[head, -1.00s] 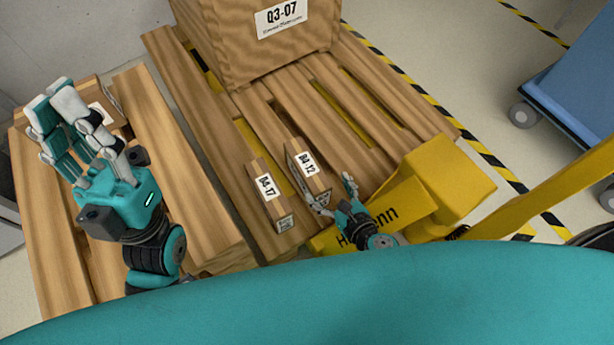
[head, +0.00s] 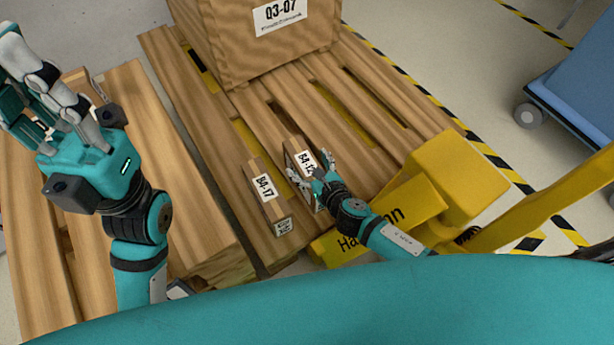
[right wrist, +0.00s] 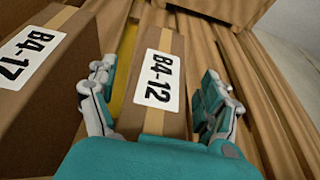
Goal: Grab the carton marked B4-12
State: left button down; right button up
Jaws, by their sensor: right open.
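The carton marked B4-12 (head: 299,149) lies on the wooden pallet, partly hidden behind my right gripper in the head view. In the right wrist view the carton (right wrist: 178,46) shows its white B4-12 label between my fingers. My right gripper (head: 312,173) is open, with one finger on each side of the carton; I cannot tell whether either touches it. The right gripper (right wrist: 160,100) also frames the carton in the wrist view. My left gripper (head: 38,95) is raised at the left, above another pallet, its fingers apart and nothing visible between them.
A similar carton marked B4-17 (head: 266,198) lies close to the left of B4-12. A yellow pallet truck (head: 450,185) is at the right, near a blue cart (head: 575,95).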

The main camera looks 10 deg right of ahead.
jog(key=shift+w, duration=0.1)
jog(key=shift+c, duration=0.2)
jog(key=c, duration=1.6)
jog(key=shift+a+r, duration=0.1)
grip_shut()
